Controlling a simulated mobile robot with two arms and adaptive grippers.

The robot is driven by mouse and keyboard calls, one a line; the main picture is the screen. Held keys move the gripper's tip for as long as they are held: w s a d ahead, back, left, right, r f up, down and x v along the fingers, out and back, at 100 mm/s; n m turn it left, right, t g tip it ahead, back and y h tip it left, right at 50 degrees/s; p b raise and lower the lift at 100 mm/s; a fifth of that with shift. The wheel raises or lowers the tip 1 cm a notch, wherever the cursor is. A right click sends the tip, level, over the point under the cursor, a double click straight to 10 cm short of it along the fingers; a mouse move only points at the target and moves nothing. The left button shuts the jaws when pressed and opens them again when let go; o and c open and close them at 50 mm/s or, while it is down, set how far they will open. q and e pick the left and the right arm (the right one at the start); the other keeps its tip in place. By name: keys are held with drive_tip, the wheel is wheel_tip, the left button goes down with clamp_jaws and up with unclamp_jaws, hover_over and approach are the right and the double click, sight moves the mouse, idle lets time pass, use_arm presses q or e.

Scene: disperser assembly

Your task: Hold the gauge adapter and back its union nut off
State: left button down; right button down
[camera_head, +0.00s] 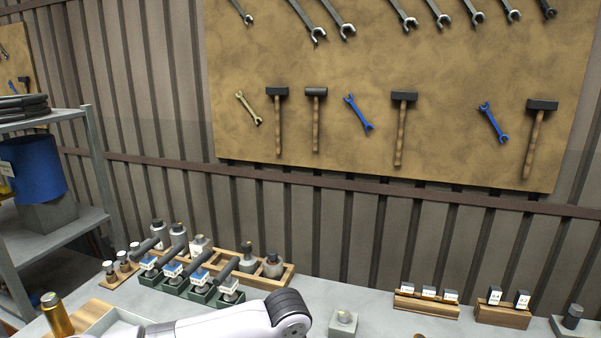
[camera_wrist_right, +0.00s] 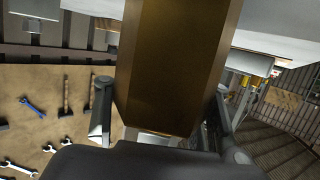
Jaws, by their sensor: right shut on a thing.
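In the right wrist view a large brass-brown part with flat faces (camera_wrist_right: 175,70), which looks like the gauge adapter, fills the middle of the picture. My right gripper (camera_wrist_right: 162,128) is shut on it, with one dark finger on each side. Its far end and any union nut on it cannot be made out. In the head view a white arm link of mine with a black joint crosses the bottom edge. No gripper shows there, and my left gripper is not in view.
On the grey bench (camera_head: 375,325) stand a wooden rack (camera_head: 290,272) of bottles, several dark-handled green fixtures (camera_head: 202,290), a brass cylinder (camera_head: 57,315), a small grey block (camera_head: 343,321) and labelled wooden holders (camera_head: 427,304). A blue drum (camera_head: 33,165) sits on the left shelf. Tools hang on a pegboard (camera_head: 440,75).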

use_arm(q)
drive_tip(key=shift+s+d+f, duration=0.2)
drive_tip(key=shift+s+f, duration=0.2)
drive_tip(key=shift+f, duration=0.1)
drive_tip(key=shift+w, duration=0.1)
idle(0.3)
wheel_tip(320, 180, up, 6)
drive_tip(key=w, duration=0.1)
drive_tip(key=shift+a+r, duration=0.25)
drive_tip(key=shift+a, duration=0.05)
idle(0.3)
